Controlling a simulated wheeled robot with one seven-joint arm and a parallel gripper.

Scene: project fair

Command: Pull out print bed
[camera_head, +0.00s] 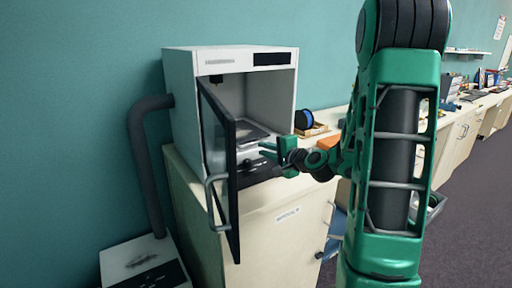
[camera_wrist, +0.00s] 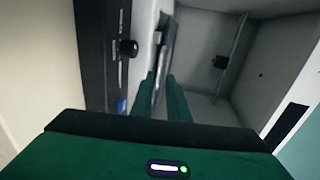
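The print bed (camera_head: 252,132) is a flat grey plate inside the open 3D printer (camera_head: 180,95). In the wrist view the bed (camera_wrist: 167,45) appears edge-on as a dark plate with a pale part beside it. My gripper (camera_head: 277,148) is at the printer's front opening, near the bed's front edge. In the wrist view its two green fingers (camera_wrist: 161,85) stand apart, with the near end of the bed at or between their tips. I cannot tell whether they touch it.
The printer's dark-framed door (camera_head: 222,165) stands open to the left of my gripper. A front panel with a black knob (camera_wrist: 128,47) is close to the left finger.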

